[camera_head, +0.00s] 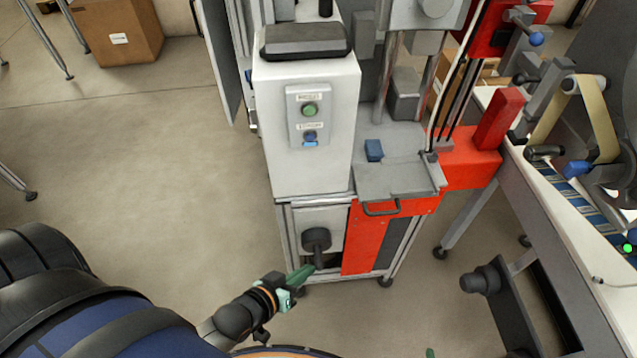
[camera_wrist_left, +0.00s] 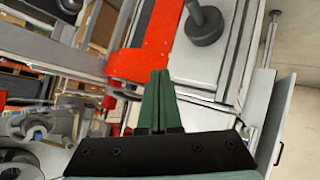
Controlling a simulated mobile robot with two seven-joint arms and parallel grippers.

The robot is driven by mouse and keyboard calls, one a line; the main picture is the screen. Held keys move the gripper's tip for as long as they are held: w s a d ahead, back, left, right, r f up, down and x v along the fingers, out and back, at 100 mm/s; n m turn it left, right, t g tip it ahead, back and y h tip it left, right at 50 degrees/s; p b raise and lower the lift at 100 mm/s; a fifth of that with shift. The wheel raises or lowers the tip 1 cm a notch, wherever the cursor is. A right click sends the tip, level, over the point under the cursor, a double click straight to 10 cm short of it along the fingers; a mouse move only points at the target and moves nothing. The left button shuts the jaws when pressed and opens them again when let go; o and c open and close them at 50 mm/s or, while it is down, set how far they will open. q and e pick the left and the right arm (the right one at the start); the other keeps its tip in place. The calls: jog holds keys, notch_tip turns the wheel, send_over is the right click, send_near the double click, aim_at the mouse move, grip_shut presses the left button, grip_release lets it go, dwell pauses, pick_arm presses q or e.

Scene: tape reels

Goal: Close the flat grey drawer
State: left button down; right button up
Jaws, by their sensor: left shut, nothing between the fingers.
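The flat grey drawer (camera_head: 398,181) is in the head view, at the front of the machine above the red panel. Its dark bar handle (camera_head: 382,209) faces me, and its front edge stands out over the red panel. Whether it sticks out far is hard to tell. My left gripper (camera_head: 308,270) is low in front of the cabinet, left of and below the handle, apart from it. Its green fingers are together and empty, also in the left wrist view (camera_wrist_left: 159,75). A small green tip at the head view's bottom edge may be my right gripper (camera_head: 430,353).
A white cabinet (camera_head: 285,165) with a green button stands left of the drawer. A black round knob (camera_head: 316,238) sticks out below it, close to my left gripper. A small blue block (camera_head: 373,150) lies behind the drawer. A table with reels (camera_head: 530,190) stands at right.

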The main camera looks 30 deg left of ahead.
pick_arm(q)
jog(key=w+a+r+n+t+b, duration=0.1)
jog(key=w+a+n+t+b, duration=0.15)
jog(key=w+n, duration=0.3)
jog(key=n+t+b, duration=0.3)
jog(key=n+t, duration=0.1)
jog(key=n, duration=0.4)
send_near(356, 183)
jog(key=shift+h, duration=0.4)
jog(key=w+a, duration=0.1)
jog(key=w, duration=0.1)
jog(key=w+a, duration=0.2)
jog(key=shift+w+d, duration=0.3)
jog(key=shift+d, duration=0.3)
jog(key=shift+w+d, duration=0.35)
jog(key=shift+d, duration=0.2)
jog(key=shift+w+d, duration=0.4)
jog(key=shift+d, duration=0.1)
pick_arm(e)
jog(key=f, duration=0.5)
jog(key=shift+s+a+f, duration=0.1)
jog(key=shift+s+a, duration=0.05)
jog(key=shift+s, duration=0.05)
pick_arm(q)
jog(key=shift+d, duration=0.1)
